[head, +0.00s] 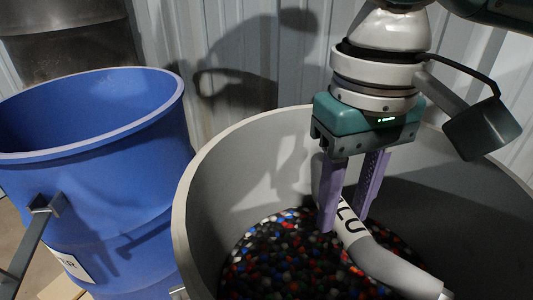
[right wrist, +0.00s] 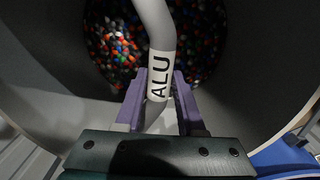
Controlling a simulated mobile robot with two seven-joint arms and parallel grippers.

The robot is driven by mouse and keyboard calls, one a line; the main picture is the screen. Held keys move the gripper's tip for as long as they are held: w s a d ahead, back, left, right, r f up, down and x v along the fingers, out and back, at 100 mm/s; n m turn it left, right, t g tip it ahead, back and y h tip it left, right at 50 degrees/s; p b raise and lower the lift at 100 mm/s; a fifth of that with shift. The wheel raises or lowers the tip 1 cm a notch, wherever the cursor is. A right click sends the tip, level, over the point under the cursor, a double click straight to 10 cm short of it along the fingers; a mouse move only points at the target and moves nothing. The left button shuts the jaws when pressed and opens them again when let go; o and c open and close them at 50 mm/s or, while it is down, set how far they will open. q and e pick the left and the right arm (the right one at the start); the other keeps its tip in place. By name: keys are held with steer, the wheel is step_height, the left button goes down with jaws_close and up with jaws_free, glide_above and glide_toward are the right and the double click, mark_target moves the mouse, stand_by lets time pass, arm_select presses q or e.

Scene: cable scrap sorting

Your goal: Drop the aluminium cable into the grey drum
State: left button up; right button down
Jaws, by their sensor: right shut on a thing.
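The aluminium cable (head: 385,262) is a thick, bent grey-white piece with a white label reading "ALU". My right gripper (head: 347,212) points down and is shut on the cable near its label. In the right wrist view the cable (right wrist: 157,30) passes between the purple fingers of the gripper (right wrist: 160,85). The grey drum (head: 232,150) is open at the top. The cable and fingertips are inside its rim outline, above the contents; the exact height is hard to tell. My left gripper is not in view.
Several small multicoloured pieces (head: 270,262) cover the drum's bottom. A blue drum (head: 120,190) with a label stands to the left, close to the grey drum. A dark drum (head: 70,48) is behind it. A corrugated wall (head: 220,30) closes the back.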

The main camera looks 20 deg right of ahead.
mark_target(343, 210)
step_height(343, 210, down, 3)
steer(key=shift+f+b, duration=0.2)
steer(key=shift+b, duration=0.65)
steer(key=shift+f, duration=0.15)
steer(key=shift+f+p, duration=0.4)
steer(key=shift+f, duration=0.05)
steer(key=c, duration=0.5)
jaws_free()
